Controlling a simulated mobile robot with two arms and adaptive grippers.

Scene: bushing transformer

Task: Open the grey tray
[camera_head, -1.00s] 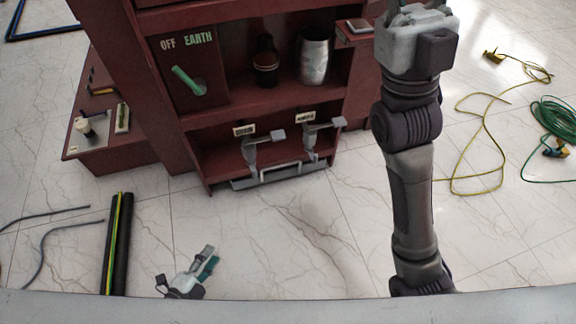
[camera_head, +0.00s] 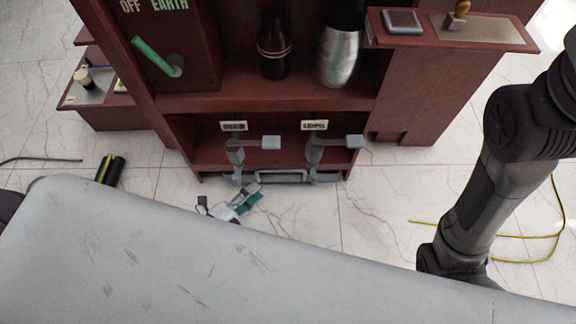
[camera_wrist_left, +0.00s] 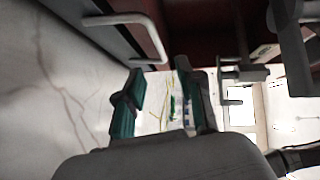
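The grey tray (camera_head: 334,177) sits at floor level under the lowest bay of the dark red cabinet. Its grey bar handle (camera_head: 280,177) faces me. It looks shut or nearly so. My left gripper (camera_head: 247,197), with teal finger pads, is just in front of the tray's left part, left of the handle. In the left wrist view the left gripper (camera_wrist_left: 160,95) is open, with nothing between its fingers. There the handle (camera_wrist_left: 150,38) stands off the tray front, beyond and just left of the fingertips, apart from them. My right gripper is outside the views.
Two grey levers, left (camera_head: 236,155) and right (camera_head: 314,155), stick out above the tray. A dark bottle (camera_head: 273,50) and a silver jar (camera_head: 338,52) stand on the shelf. Black tubes (camera_head: 112,171) lie left. A yellow cable (camera_head: 522,236) lies right.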

